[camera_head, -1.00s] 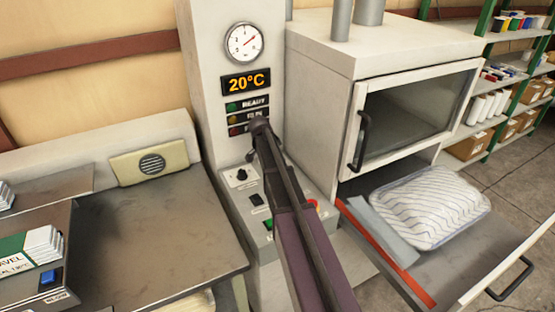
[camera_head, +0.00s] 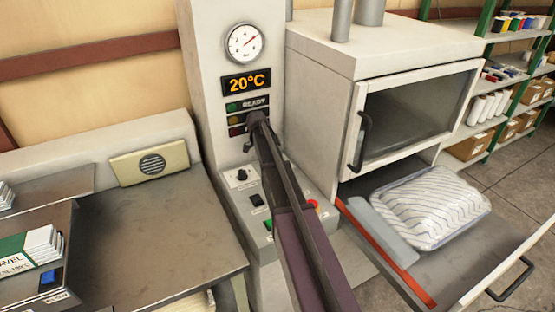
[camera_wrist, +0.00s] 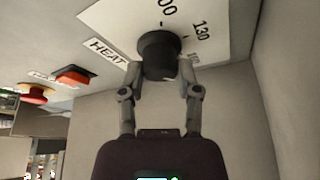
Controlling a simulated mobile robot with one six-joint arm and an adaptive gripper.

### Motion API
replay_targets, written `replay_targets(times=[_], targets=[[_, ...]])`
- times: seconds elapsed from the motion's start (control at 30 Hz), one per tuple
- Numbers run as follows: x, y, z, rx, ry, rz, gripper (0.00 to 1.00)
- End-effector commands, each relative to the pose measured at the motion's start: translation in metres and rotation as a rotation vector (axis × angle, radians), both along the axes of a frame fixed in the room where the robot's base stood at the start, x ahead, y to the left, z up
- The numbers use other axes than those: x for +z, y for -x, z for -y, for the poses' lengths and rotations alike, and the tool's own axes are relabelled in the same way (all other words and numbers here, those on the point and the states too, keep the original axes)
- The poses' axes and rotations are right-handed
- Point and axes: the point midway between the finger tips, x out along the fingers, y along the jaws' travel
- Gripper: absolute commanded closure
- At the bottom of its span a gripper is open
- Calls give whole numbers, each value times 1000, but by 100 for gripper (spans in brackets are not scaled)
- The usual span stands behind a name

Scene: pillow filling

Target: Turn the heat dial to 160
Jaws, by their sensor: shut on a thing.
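In the wrist view the black round heat dial (camera_wrist: 160,52) sits on a white scale plate (camera_wrist: 222,28) beside a "HEAT" label (camera_wrist: 108,51). The number 130 and part of another ending in 00 are readable. A number lower right is partly hidden. My gripper (camera_wrist: 160,68) is shut on the dial, one finger on each side. I cannot make out where the dial points. In the head view my gripper (camera_head: 252,135) is in front of the control column, and my arm hides part of the panel. The orange display (camera_head: 246,83) reads 20°C.
A round gauge (camera_head: 244,43) is above the display.

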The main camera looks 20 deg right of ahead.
Motion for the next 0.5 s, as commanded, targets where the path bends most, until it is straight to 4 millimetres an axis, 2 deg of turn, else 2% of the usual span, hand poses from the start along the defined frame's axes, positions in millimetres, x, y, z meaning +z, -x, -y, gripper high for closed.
replay_targets(times=[0.2, 0.23, 0.3, 0.33, 0.5], targets=[[-1, 2, -1, 0, -3, -2, 100], [-1, 2, -1, 0, -4, -2, 51], [-1, 2, 0, 1, -3, -3, 30], [-1, 2, 0, 1, -3, -3, 22], [0, 1, 0, 1, -2, -1, 22]])
